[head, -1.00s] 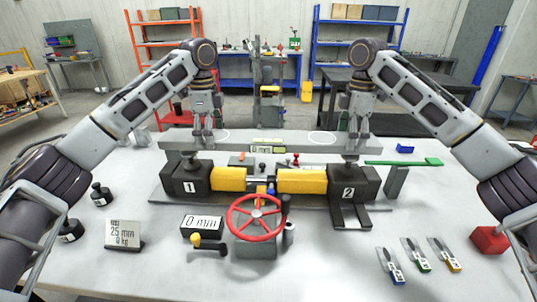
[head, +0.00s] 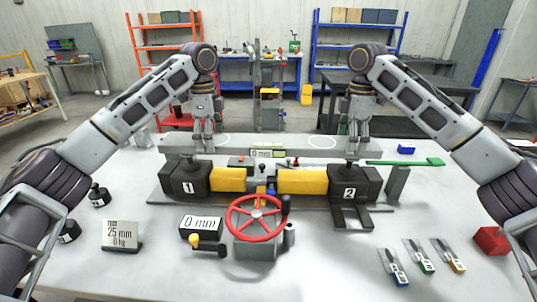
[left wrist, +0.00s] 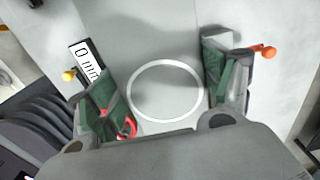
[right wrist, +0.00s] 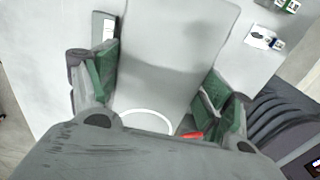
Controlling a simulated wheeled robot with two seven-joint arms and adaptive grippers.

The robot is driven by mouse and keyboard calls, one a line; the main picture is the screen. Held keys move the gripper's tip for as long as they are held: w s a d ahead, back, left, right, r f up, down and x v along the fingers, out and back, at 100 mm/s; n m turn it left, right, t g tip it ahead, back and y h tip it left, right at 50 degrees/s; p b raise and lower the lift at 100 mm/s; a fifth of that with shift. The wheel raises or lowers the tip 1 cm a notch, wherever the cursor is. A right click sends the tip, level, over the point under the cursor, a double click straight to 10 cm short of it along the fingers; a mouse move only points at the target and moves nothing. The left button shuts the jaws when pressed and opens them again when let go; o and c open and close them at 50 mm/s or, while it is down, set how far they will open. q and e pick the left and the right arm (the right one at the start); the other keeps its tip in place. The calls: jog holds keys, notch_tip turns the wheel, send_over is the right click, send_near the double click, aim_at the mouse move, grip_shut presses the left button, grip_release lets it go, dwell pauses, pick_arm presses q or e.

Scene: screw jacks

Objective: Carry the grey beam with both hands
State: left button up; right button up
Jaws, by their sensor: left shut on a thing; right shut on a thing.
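In the right wrist view the beam (right wrist: 170,50) also lies between the fingers. Whether its underside touches anything is hidden.
A red handwheel (head: 257,212) and a 0 mm display (head: 201,226) are nearer. Black weights (head: 99,195) sit left. Feeler-like tools and a red block (head: 490,240) lie right.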

pick_arm(q)
jog(key=shift+f+b, duration=0.4)
jog(key=shift+b, duration=0.2)
pick_arm(e)
jog(key=shift+f, duration=0.45)
pick_arm(q)
jog(key=o, duration=1.7)
jog(key=shift+f, duration=0.15)
pick_arm(e)
jog(key=o, duration=1.7)
jog(key=shift+f, duration=0.15)
pick_arm(q)
jog(key=o, duration=0.3)
jog(key=shift+s, duration=0.2)
pick_arm(e)
jog(key=o, duration=0.3)
jog(key=shift+s, duration=0.2)
pick_arm(q)
jog(key=shift+o, duration=0.2)
pick_arm(e)
jog(key=shift+o, duration=0.2)
pick_arm(q)
jog(key=shift+w, duration=0.1)
pick_arm(e)
jog(key=shift+w, duration=0.1)
pick_arm(q)
jog(key=shift+r, duration=0.25)
notch_tip(320, 180, up, 12)
jog(key=shift+f, duration=0.25)
